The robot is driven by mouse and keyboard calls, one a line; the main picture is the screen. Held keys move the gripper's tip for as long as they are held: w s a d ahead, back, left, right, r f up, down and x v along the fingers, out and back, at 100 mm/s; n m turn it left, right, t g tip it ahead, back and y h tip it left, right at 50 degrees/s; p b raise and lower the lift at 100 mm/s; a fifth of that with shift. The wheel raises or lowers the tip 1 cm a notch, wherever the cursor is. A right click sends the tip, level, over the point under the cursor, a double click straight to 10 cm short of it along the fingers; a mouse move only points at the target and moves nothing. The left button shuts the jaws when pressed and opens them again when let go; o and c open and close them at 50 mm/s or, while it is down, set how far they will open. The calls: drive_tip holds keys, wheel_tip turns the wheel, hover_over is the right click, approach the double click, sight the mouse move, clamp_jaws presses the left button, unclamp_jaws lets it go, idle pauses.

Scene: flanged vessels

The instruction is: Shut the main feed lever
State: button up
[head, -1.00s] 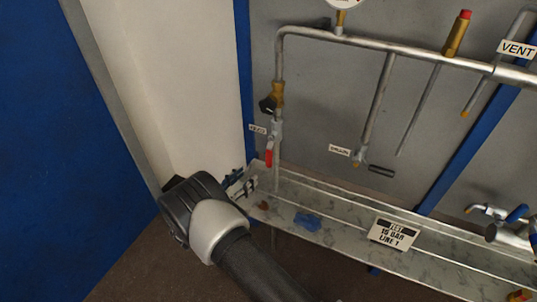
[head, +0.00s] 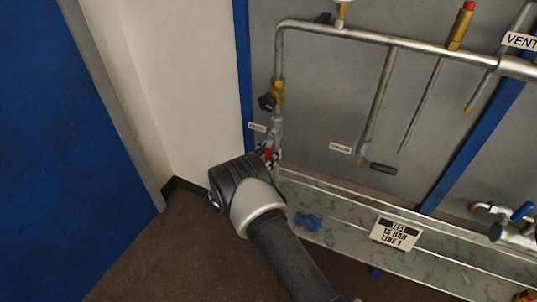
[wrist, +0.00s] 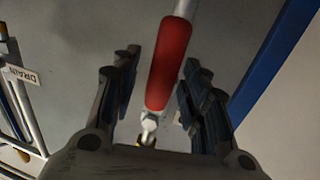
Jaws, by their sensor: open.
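The feed lever has a red handle (wrist: 168,65). In the wrist view it runs upright between the two open fingers of my gripper (wrist: 160,100), with a gap on each side. A metal nut shows at its lower end. In the head view only a bit of the red handle (head: 268,154) shows past my wrist, below the brass fitting (head: 276,92) on the vertical pipe. A small label (head: 257,127), too small to read surely, sits left of it. My gripper's fingers are mostly hidden by my wrist in the head view.
The drain pipe end (head: 362,160) has a dark handle to its right; its DRAIN label (wrist: 20,75) shows in the wrist view. A metal tray (head: 340,232) runs below, holding a blue item (head: 308,222) and a test sign (head: 396,233). A blue post (head: 243,75) stands left of the pipe.

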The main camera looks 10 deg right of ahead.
drive_tip(key=shift+c, duration=0.5)
clamp_jaws()
